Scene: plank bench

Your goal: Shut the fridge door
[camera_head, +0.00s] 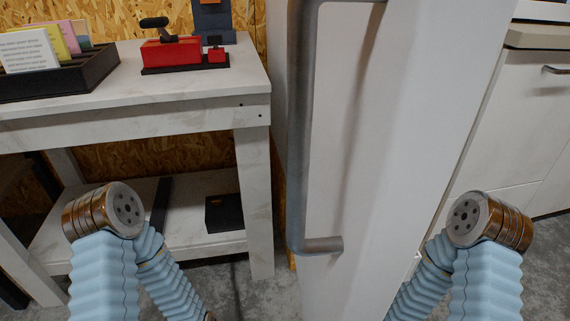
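The fridge door (360,140) is a tall, pale white panel right of centre, cut off at the top and bottom of the view. A long grey bar handle (298,130) runs upright along its left side, with its lower mount bent back to the panel. The view does not show clearly how far the door stands from the fridge body, and no fridge interior shows. Bent links of both my arms show low in the view, left and right of the door. Neither gripper is in view, and nothing visible touches the handle.
A whitish bench (190,85) stands on the left, with a black box of cards (60,77) and a red device (172,54) on top. A small black box (224,213) sits on its lower shelf. White cabinets (520,130) stand at the right. Grey floor shows between bench and door.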

